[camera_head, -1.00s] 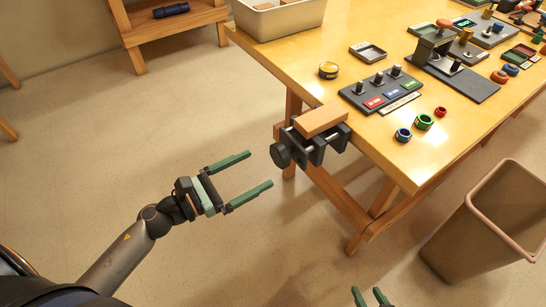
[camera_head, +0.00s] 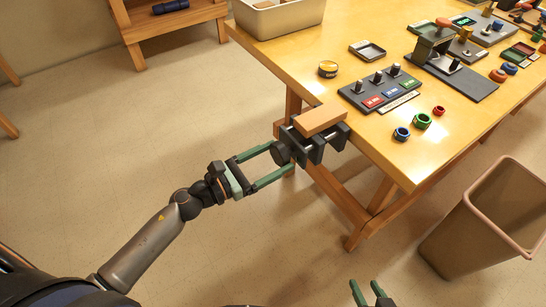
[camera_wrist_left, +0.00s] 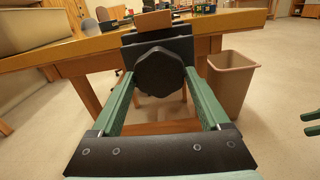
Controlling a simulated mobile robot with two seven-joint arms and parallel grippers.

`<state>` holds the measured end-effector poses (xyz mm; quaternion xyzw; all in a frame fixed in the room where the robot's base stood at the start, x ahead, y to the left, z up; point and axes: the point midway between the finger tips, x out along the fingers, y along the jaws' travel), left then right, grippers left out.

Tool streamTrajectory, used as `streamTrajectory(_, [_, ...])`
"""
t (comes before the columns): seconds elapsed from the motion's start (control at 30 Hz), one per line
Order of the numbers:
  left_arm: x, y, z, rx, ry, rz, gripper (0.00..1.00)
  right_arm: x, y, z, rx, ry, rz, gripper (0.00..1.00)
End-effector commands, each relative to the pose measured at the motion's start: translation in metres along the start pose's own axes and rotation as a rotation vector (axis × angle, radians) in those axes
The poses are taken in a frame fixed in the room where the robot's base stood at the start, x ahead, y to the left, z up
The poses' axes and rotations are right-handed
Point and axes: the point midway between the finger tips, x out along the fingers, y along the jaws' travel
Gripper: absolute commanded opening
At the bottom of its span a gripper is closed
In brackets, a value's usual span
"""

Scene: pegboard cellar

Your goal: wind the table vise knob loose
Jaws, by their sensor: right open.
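The table vise (camera_head: 316,139) is clamped at the near-left edge of the wooden table, with a brown block (camera_head: 320,120) at its top. Its dark round knob (camera_head: 281,153) faces my left gripper (camera_head: 281,162). That gripper is open, with one green finger on each side of the knob. My right gripper (camera_head: 369,293) is open and empty at the bottom edge of the head view, far from the vise.
A switch panel (camera_head: 380,92), a yellow-topped tin (camera_head: 328,69) and several coloured rings stand on the table (camera_head: 440,135). A tan bin (camera_head: 485,222) stands on the floor at right.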

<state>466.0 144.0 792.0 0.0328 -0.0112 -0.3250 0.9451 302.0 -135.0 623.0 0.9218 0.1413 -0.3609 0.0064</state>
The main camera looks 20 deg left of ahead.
Motion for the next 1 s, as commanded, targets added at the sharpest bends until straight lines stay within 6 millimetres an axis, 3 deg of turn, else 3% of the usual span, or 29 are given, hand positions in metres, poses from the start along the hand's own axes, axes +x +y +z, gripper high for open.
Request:
streamTrajectory(0.07, [-0.0001, 0.0000, 0.0000, 0.000, 0.000, 0.000, 0.69, 0.0000, 0.0002, 0.0001, -0.001, 0.000, 0.000, 0.50])
streamTrajectory(0.53, [-0.0003, 0.0000, 0.0001, 0.000, 0.000, 0.000, 0.16, -0.0002, 0.0016, 0.0008, -0.008, -0.002, 0.001, 0.50])
streamTrajectory(1.0, [-0.0003, -0.0007, 0.0014, -0.120, 0.000, -0.001, 0.15, -0.0040, 0.0011, -0.0035, -0.008, -0.001, 0.000, 0.50])
